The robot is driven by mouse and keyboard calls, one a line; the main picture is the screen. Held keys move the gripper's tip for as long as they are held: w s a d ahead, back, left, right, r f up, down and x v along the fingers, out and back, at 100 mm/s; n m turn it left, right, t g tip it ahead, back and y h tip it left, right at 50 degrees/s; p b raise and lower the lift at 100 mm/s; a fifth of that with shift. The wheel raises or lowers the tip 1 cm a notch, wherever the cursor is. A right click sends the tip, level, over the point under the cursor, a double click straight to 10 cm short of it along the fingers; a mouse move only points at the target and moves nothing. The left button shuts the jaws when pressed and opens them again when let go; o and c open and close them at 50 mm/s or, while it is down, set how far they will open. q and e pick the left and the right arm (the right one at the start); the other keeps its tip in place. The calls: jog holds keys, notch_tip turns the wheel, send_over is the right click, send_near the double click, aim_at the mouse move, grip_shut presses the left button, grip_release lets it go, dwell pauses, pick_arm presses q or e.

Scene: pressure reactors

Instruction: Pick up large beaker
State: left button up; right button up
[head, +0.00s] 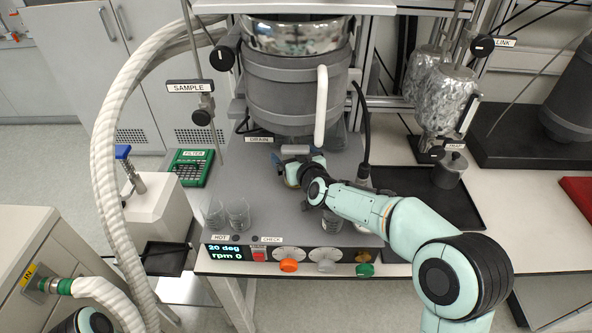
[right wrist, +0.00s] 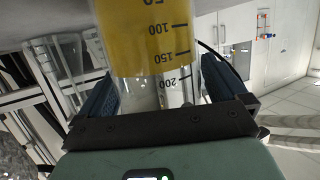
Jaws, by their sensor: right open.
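A clear glass beaker (right wrist: 150,45) with yellow liquid and black graduations up to 200 fills the upper middle of the right wrist view. It appears upside down there because of how the camera is turned. My right gripper (right wrist: 157,88) is open, with one blue finger on each side of the beaker; I cannot tell whether they touch it. In the head view my right gripper (head: 291,153) reaches under the reactor vessel (head: 290,90) by the DRAIN label, and the beaker is not clearly made out there. My left gripper is not in view.
Two small empty beakers (head: 238,214) stand at the front left of the grey base, and another glass (head: 332,223) is partly behind my right arm. A white handle (head: 321,105) hangs close above my gripper. A black hose (head: 364,130) runs down to its right.

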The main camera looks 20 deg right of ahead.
jog(key=c, duration=1.3)
jog(key=shift+o, duration=0.2)
jog(key=shift+r, duration=0.1)
